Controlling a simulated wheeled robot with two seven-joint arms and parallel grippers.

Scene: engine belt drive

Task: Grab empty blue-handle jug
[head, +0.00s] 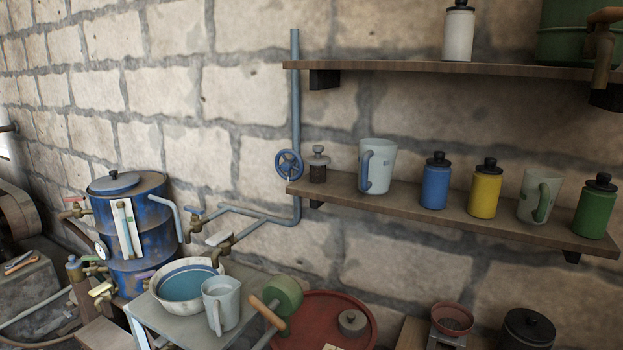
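A pale jug with a blue handle (382,167) stands upright on the lower wall shelf, toward its left end. The handle is on its left side. I cannot see inside it from this angle, so its contents are hidden. A similar jug with a green handle (529,195) stands farther right on the same shelf. A third, light grey-blue jug (226,303) with a pale handle stands on the small table below. Neither of my grippers is in view.
The lower shelf (400,200) also holds a small lidded jar (318,165), blue (435,187), yellow (484,195) and green (594,212) bottles. An upper shelf (430,68) hangs above. A pipe with a blue valve wheel (289,164) runs left of the shelf.

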